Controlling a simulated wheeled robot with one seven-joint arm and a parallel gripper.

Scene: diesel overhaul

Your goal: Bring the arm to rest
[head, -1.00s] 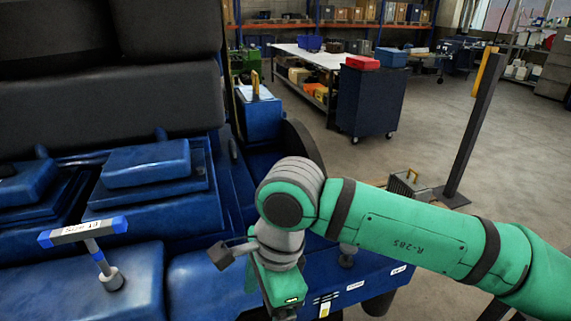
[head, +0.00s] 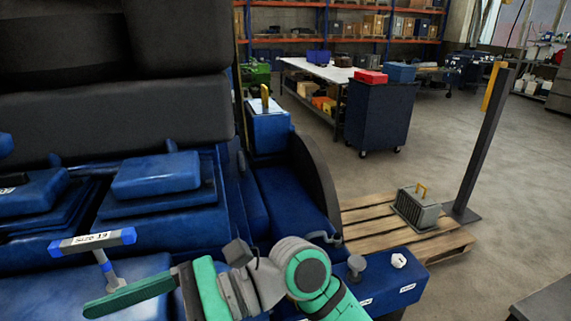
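My green arm with grey joints comes in at the bottom middle of the head view. Its wrist is bent to the left over the blue engine (head: 155,176). My gripper (head: 130,296) is at the lower left, seen edge-on as a flat green shape.
A grey knob (head: 356,265) and a white nut-like part (head: 398,260) sit on the blue ledge. A pallet (head: 370,222) carries a grey box (head: 417,209).

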